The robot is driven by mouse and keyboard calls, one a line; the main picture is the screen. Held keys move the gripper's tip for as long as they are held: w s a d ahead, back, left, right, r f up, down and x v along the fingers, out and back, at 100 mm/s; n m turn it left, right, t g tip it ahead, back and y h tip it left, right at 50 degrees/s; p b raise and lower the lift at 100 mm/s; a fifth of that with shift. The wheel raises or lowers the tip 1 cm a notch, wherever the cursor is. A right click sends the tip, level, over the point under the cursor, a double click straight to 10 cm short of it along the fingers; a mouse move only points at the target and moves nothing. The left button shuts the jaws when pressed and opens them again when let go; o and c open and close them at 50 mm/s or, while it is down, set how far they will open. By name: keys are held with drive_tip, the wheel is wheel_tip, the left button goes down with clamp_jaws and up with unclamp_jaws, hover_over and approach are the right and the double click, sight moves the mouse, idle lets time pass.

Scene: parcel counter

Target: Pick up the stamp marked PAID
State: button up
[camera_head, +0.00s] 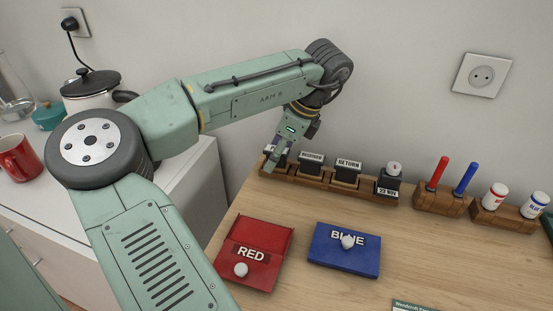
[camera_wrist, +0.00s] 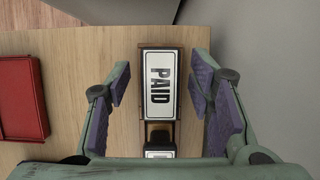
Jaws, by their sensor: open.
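The stamp marked PAID (camera_wrist: 158,85) shows its white label with black letters in the wrist view, seated in the end of the wooden rack. In the head view my gripper (camera_head: 276,154) is at the left end of the stamp rack (camera_head: 325,184) and hides most of the PAID stamp. The RECEIVED stamp (camera_head: 311,160), the RETURN stamp (camera_head: 347,168) and a date stamp (camera_head: 388,184) stand along the same rack.
A red ink pad (camera_head: 267,232) and a blue ink pad (camera_head: 345,259) lie in front of the rack, each with a white knob. A marker holder (camera_head: 444,201) and an ink bottle holder (camera_head: 503,216) stand to the right. The wall (camera_head: 400,60) is close behind.

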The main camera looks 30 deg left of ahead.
clamp_jaws()
idle(0.5)
drive_tip(key=shift+r, duration=0.1)
